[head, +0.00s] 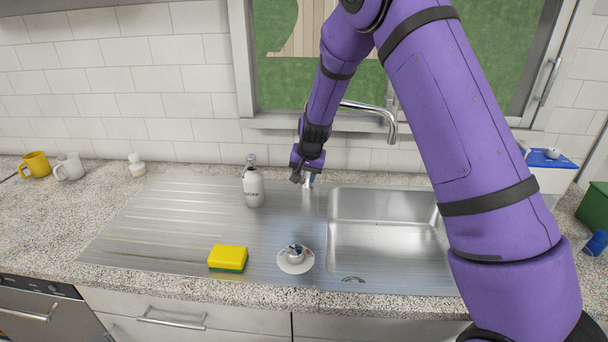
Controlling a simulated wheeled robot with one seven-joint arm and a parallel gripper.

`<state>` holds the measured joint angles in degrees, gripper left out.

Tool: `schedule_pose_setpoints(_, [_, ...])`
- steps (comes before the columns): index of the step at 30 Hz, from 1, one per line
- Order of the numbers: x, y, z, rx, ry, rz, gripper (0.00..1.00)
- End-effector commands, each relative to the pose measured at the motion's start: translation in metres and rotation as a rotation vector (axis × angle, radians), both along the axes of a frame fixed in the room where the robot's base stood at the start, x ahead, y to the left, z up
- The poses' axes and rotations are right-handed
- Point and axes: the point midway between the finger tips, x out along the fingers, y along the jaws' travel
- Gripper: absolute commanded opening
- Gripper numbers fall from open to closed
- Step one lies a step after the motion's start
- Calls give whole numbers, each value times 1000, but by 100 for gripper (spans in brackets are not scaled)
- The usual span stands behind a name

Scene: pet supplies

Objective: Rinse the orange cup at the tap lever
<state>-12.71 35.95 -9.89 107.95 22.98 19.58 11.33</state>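A yellow-orange mug (37,164), the only cup near orange in view, stands upright on the counter at the far left, by the tiled wall. The silver tap (388,118) arches over the back of the sink basin (385,205); my arm hides part of it and I cannot make out its lever clearly. My gripper (306,180) points down beside the basin's back left corner, far to the right of the mug. A small shiny piece shows at its fingertips; I cannot tell whether it is a finger or something else.
A white mug (70,167) and small white jar (137,165) stand near the orange mug. A soap bottle (253,186), yellow-green sponge (228,258) and white disc with a metal knob (295,261) occupy the drainboard (160,225). A blue-topped box (548,160) stands right.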

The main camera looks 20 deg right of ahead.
Motion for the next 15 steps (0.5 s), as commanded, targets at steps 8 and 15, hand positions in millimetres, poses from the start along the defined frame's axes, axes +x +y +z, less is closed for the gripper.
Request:
schedule_pose_setpoints(8, [-1,0,3,0,-1,0,44])
schedule_pose_setpoints(15, [-10,-1,32,0,-4,2,44])
